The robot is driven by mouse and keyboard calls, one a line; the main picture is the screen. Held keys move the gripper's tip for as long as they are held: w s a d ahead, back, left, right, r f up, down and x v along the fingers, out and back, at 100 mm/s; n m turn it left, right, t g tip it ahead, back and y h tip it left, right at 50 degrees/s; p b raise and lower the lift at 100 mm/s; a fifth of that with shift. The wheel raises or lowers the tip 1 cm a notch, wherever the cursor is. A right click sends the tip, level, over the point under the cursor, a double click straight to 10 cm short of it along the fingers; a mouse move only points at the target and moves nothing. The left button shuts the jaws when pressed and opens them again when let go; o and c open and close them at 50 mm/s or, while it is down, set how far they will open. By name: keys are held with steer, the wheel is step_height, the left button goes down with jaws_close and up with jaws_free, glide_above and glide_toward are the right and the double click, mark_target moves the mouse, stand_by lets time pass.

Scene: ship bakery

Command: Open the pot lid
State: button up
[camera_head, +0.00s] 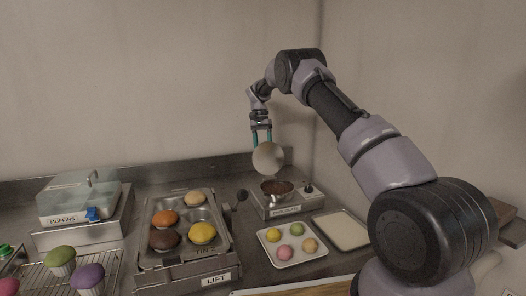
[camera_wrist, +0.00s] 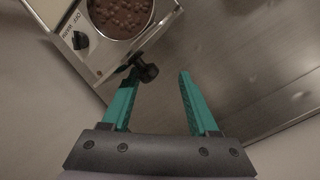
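The pot (camera_head: 277,189) sits on a small metal warmer and its brown contents show from above. It also shows at the top of the wrist view (camera_wrist: 121,14). Its round pale lid (camera_head: 268,157) stands upright, raised at the back of the pot. My gripper (camera_head: 261,141) points down behind the lid, which covers its fingertips in the head view. In the wrist view the teal fingers (camera_wrist: 158,74) are spread apart. A black knob, seemingly the lid's (camera_wrist: 147,71), lies close to the left finger and is not clamped. I cannot tell whether they touch.
The warmer (camera_head: 285,209) has a dial (camera_head: 308,187). A lift tray (camera_head: 182,266) with several buns stands left of it. A tray of colored balls (camera_head: 299,256) and a pale tray (camera_head: 343,231) lie in front. A muffin case (camera_head: 78,197) stands far left; walls are behind and right.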

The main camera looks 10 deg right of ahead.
steer(key=v, duration=1)
steer(key=shift+w+r, duration=0.15)
steer(key=shift+r, duration=0.2)
steer(key=shift+a, duration=0.1)
